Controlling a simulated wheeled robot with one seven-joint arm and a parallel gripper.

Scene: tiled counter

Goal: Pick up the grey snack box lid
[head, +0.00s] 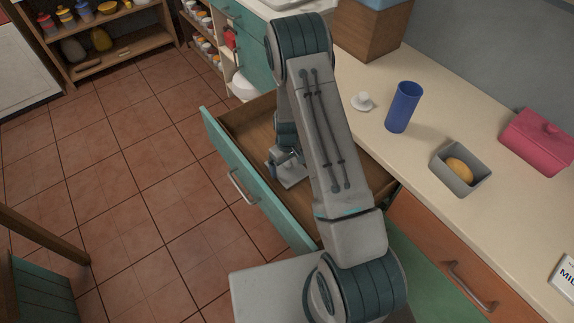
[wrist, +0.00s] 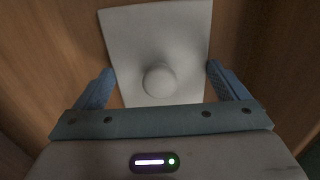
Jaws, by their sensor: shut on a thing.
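The grey snack box lid (wrist: 172,30) is a flat, pale grey plate with a round knob, lying in the open drawer. It also shows in the head view (head: 292,181), partly hidden by my gripper. My gripper (wrist: 160,72) reaches down into the drawer and is shut on the lid, with one blue finger at each side edge and the knob between them. I cannot tell whether the lid touches the drawer floor. A grey open box (head: 445,178) with a yellow-brown oval item (head: 460,170) inside stands on the counter.
The teal-fronted wooden drawer (head: 228,165) is pulled out, its walls around my gripper. On the counter are a small white knobbed lid (head: 362,101), a blue cup (head: 403,107), a pink lidded box (head: 540,141) and a brown box (head: 368,27). The tiled floor at left is clear.

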